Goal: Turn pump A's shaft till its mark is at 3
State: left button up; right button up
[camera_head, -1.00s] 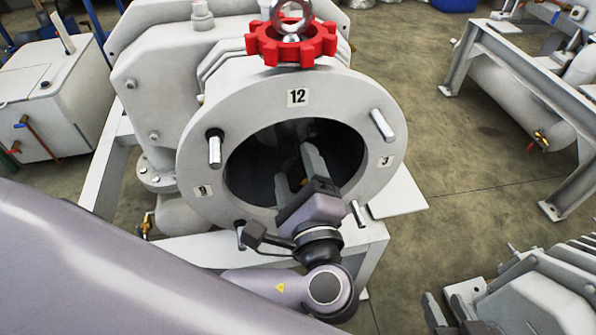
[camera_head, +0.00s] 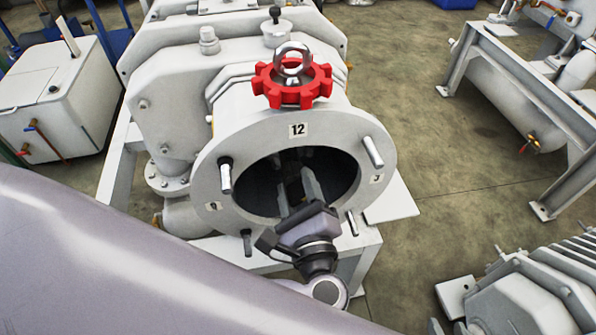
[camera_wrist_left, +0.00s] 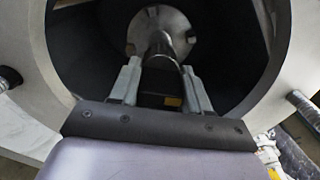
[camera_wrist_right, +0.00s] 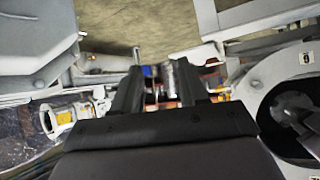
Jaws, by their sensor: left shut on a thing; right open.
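The grey pump flange (camera_head: 215,165) has a round dark opening and dial labels 12 (camera_head: 298,129), 9 (camera_head: 213,206) and 3 (camera_head: 376,178). My left gripper (camera_head: 294,177) reaches into the opening from the front. In the left wrist view its fingers (camera_wrist_left: 160,66) are closed on the shaft (camera_wrist_left: 160,45), which runs back to a round metal disc (camera_wrist_left: 165,24). A small yellow patch (camera_wrist_left: 172,101) shows between the fingers; I cannot tell if it is the shaft's mark. My right gripper (camera_wrist_right: 160,68) is open and empty, seen only in its own view.
Metal studs (camera_head: 373,152) stick out around the flange. A red toothed ring (camera_head: 291,92) with an eyebolt is on top. Another pump (camera_head: 545,290) is at lower right, a white cabinet (camera_head: 75,110) at left. Open floor (camera_head: 440,190) lies right of the pump.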

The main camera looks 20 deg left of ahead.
pick_arm(q)
jog(key=m+p, duration=0.1)
jog(key=p, duration=0.1)
jog(key=m+p, duration=0.2)
jog(key=p, duration=0.1)
jog(key=m+p, duration=0.1)
jog(key=p, duration=0.2)
jog(key=shift+s+r+m, duration=0.1)
jog(key=shift+r+m, duration=0.15)
jog(key=shift+m, duration=0.05)
jog(key=m+p, duration=0.2)
jog(key=shift+f+p, duration=0.2)
jog(key=shift+p, duration=0.15)
jog(key=shift+m+p, duration=0.35)
jog(key=shift+m, duration=0.15)
jog(key=shift+f, duration=0.15)
jog(key=o, duration=1)
